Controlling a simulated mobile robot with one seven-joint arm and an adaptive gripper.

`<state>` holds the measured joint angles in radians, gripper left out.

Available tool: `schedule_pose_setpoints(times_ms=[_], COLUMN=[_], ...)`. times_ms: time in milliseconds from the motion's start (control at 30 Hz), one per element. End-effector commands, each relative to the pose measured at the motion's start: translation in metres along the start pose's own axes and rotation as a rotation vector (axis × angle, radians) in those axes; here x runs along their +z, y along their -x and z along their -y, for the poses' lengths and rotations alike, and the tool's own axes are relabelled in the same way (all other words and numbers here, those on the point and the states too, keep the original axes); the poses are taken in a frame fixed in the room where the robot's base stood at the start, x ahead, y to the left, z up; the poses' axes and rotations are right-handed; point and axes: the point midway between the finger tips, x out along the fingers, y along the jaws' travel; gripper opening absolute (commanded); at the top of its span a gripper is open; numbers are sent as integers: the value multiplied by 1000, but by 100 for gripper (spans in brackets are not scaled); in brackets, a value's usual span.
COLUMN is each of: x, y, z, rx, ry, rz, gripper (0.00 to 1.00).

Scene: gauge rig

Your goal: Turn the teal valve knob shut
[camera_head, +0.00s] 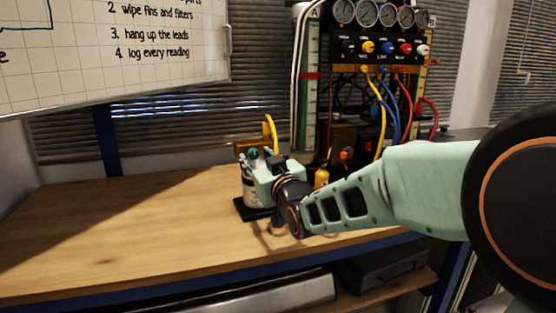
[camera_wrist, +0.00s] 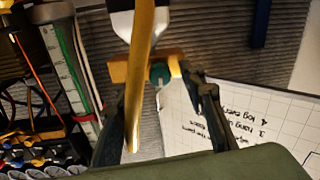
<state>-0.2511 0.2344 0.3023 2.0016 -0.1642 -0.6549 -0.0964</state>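The teal valve knob (camera_head: 253,153) sits at the top of a white canister (camera_head: 249,188), largely hidden behind my gripper (camera_head: 262,166) in the head view. In the wrist view the knob (camera_wrist: 160,73) lies between the two spread fingers of my gripper (camera_wrist: 158,84), seen past a yellow hose. The fingers stand apart with gaps on both sides of the knob. I see no clear contact, and how deep the knob sits between the fingertips is hard to tell.
The yellow hose (camera_wrist: 143,80) crosses close before the knob in the wrist view. The gauge panel (camera_head: 380,48) with coloured hoses stands behind right. A black base (camera_head: 243,211) is under the canister. The bench top (camera_head: 120,230) is clear at left.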

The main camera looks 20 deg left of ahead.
Motion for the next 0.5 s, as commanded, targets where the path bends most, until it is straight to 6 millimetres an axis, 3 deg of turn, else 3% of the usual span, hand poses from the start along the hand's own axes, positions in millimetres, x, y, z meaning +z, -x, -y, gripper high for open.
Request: schedule_pose_setpoints(times_ms=[400,500], x=[0,0], y=[-9,-9], z=[0,0], rx=[0,0], ry=[1,1], rz=[1,1], gripper=[37,29])
